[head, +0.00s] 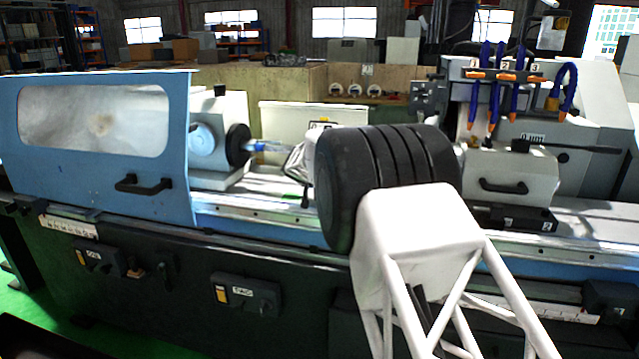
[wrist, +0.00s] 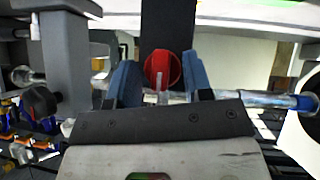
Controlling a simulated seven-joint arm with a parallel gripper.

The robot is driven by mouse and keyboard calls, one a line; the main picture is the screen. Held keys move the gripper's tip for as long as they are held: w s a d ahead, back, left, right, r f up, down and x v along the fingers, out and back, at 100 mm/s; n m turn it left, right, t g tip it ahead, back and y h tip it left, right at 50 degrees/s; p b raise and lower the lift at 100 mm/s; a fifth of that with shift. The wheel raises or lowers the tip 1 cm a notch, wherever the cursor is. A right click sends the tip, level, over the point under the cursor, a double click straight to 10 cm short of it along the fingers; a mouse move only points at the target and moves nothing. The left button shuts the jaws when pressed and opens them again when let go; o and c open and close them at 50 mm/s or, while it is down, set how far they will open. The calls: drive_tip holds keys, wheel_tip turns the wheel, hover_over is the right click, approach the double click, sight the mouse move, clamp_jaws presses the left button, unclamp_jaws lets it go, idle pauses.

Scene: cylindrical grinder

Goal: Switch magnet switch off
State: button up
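In the wrist view a round red knob (wrist: 162,67) on a dark upright plate shows between the two blue-grey fingers of my gripper (wrist: 161,85). It looks like the magnet switch. A small pale bar stands in front of its lower part. The fingers are apart, one at each side of the knob; I cannot tell whether they touch it. In the head view my gripper (head: 299,168) is mostly hidden behind my dark, ribbed arm link, and the red knob cannot be seen there.
A metal shaft (wrist: 240,98) runs crosswise behind the fingers. A grey post with a black knob (wrist: 39,102) stands at the left of the wrist view. In the head view the blue guard (head: 100,190) is at left, with blue hoses (head: 497,85) at upper right.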

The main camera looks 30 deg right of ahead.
drive_tip(key=shift+r, duration=0.1)
drive_tip(key=v, duration=0.7)
idle(0.7)
idle(0.5)
drive_tip(key=s+a+r+n+g+y, duration=0.15)
drive_tip(key=s+a+r, duration=0.35)
drive_tip(key=s+a, duration=0.65)
drive_tip(key=s+a+r+n+y, duration=0.25)
drive_tip(key=s+a+r, duration=0.4)
drive_tip(key=s, duration=0.75)
drive_tip(key=s+a+f+n+y, duration=0.1)
drive_tip(key=s+a, duration=0.3)
drive_tip(key=s, duration=0.5)
drive_tip(key=s+a+f+n+g+y, duration=0.1)
drive_tip(key=s+a+f, duration=0.3)
drive_tip(key=s, duration=0.6)
drive_tip(key=s+a+f+n+y, duration=0.1)
drive_tip(key=s+a+f+y, duration=0.1)
drive_tip(key=s+a, duration=0.4)
drive_tip(key=s, duration=0.3)
drive_tip(key=shift+s+a+f+n+g, duration=0.15)
drive_tip(key=shift+s+a+n+g, duration=0.1)
drive_tip(key=shift+n+g, duration=0.1)
